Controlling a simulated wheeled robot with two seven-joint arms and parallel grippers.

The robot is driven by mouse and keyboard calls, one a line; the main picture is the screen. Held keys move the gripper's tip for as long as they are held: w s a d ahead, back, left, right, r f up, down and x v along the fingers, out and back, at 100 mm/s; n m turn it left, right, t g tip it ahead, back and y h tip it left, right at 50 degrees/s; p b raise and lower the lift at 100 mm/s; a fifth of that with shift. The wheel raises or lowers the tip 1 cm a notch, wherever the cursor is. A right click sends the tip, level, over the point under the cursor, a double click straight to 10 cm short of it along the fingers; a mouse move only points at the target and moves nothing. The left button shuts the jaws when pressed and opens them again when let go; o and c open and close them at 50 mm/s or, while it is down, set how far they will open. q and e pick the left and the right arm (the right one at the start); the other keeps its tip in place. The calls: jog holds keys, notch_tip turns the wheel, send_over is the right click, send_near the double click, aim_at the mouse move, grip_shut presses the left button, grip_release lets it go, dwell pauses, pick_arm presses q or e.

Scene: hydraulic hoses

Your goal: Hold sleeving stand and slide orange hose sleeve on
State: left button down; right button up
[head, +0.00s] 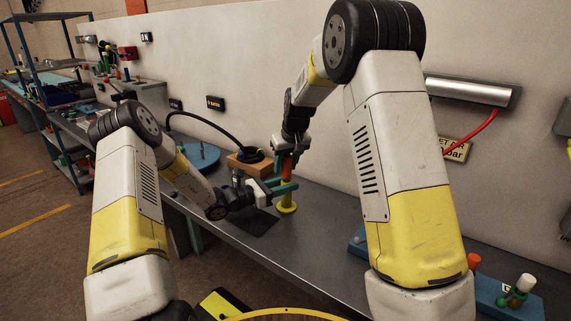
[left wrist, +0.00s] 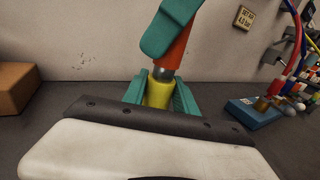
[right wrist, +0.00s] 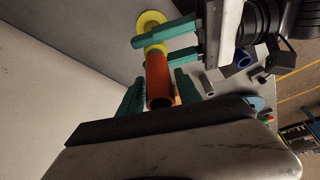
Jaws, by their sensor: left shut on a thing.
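The yellow sleeving stand (head: 287,207) stands on the bench, its round base showing in the right wrist view (right wrist: 151,20). My left gripper (left wrist: 158,95) is shut around its yellow post from the side. The orange sleeve (head: 287,166) stands above it; in the left wrist view the sleeve (left wrist: 174,54) meets a short grey metal section above the yellow post. My right gripper (right wrist: 160,92) comes from above with its teal fingers on either side of the sleeve. A narrow gap shows beside the sleeve (right wrist: 158,80), so it looks slightly open. The sleeve's inside is dark.
A wooden block (head: 250,163) with a black hose and a blue disc (head: 200,156) lie behind and left. A dark mat (head: 254,222) lies in front of the stand. A blue rack (head: 500,296) with fittings is at the right. The wall runs close behind the bench.

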jog(key=shift+o, duration=0.5)
jog(key=v, duration=1.2)
pick_arm(q)
jog(key=c, duration=0.9)
grip_release()
jog(key=shift+a, duration=0.1)
